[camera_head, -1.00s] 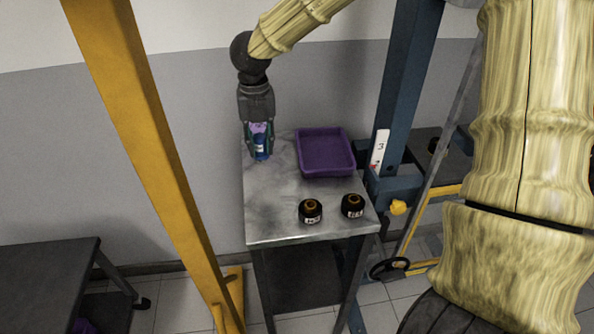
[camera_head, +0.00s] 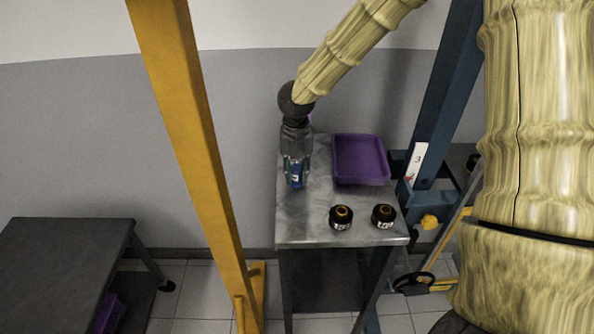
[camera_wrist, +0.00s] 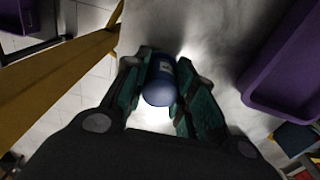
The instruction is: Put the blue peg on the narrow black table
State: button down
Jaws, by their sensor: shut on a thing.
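The blue peg (camera_head: 296,178) is held between the two fingers of my gripper (camera_head: 296,172), over the left part of a grey metal-topped table (camera_head: 300,225). In the wrist view the blue peg (camera_wrist: 160,84) shows between the green fingers of my gripper (camera_wrist: 160,92). Whether the peg touches the metal top, I cannot tell. A dark, black-topped table (camera_head: 60,250) stands at the lower left, apart from the metal-topped one. Its top looks bare where it shows.
A purple tray (camera_head: 360,160) and two black round parts with orange centres, one left (camera_head: 341,217) and one right (camera_head: 384,216), sit on the metal top. A yellow post (camera_head: 200,150) stands between the tables. A blue post (camera_head: 440,100) rises at right.

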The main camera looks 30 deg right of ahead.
aim_at(297, 167)
jog(key=shift+f, duration=0.25)
jog(key=c, duration=1.2)
grip_release()
jog(key=shift+o, duration=0.2)
jog(key=shift+r, duration=0.15)
notch_tip(297, 167, up, 12)
jog(key=shift+b, duration=0.85)
